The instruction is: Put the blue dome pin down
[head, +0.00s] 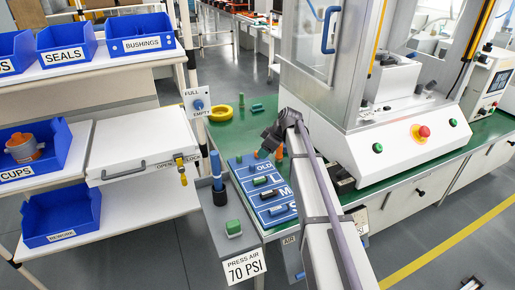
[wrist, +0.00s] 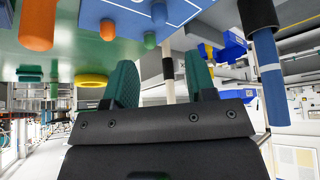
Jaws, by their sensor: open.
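My gripper (head: 268,143) is above the far end of a blue marked mat (head: 243,173) on the green bench. In the wrist view my gripper (wrist: 160,80) shows two green fingers, spread apart with nothing between them. That view is upside down. A small blue domed pin (wrist: 158,12) stands on the mat beyond the fingertips, apart from them. I cannot pick out the blue domed pin for certain in the head view.
A larger orange pin (wrist: 36,28) stands nearby. A yellow ring (head: 220,114) lies behind. The press (head: 400,135) rises at right.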

